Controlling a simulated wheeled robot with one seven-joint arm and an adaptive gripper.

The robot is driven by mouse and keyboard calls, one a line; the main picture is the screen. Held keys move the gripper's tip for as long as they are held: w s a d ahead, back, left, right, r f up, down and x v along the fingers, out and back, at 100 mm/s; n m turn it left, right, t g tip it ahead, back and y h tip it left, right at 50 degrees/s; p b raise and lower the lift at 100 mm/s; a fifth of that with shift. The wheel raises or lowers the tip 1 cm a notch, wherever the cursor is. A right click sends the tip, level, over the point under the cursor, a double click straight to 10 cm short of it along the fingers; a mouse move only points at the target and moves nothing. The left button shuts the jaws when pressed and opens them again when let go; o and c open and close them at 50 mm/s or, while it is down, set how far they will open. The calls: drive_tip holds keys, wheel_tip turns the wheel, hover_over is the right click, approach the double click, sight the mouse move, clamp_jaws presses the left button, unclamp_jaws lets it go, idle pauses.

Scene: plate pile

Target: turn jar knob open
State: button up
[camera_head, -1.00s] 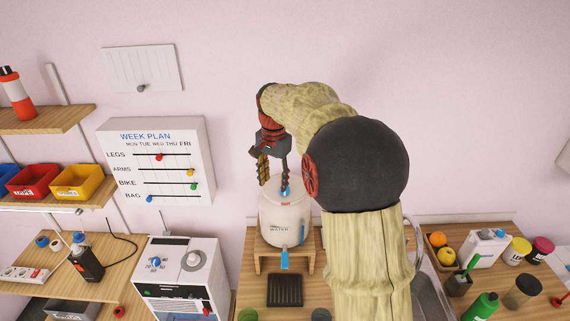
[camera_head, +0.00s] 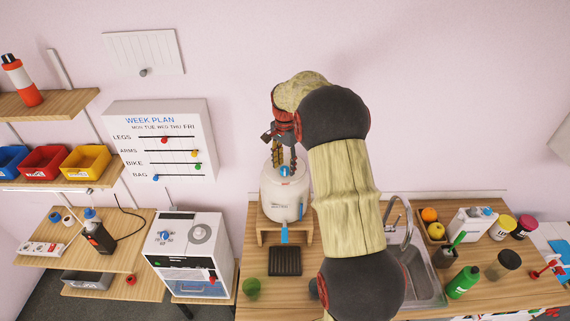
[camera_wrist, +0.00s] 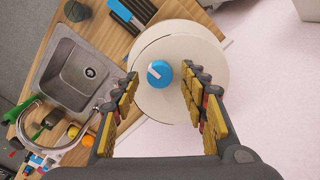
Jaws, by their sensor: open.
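The white jar (camera_head: 284,197) stands on a small wooden stand (camera_head: 262,234) on the counter. Its blue knob sits on the middle of the lid and shows in the head view (camera_head: 284,171) and in the wrist view (camera_wrist: 159,73), where it has a white pointer mark. A blue tap (camera_head: 284,235) is at the jar's front. My gripper (camera_wrist: 162,86) is open above the lid, pointing down, with one finger on each side of the knob. In the wrist view there is a gap between the knob and each finger. The gripper's fingers (camera_head: 284,157) also show in the head view.
A black drip grate (camera_head: 285,262) lies in front of the stand. A sink (camera_head: 422,270) with a tap is to the right, partly behind my arm. A white machine (camera_head: 192,250) stands to the left. A green cup (camera_head: 251,288) is near the front edge.

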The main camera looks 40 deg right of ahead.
drive_tip(key=shift+f, duration=0.3)
drive_tip(key=shift+c, duration=0.5)
clamp_jaws()
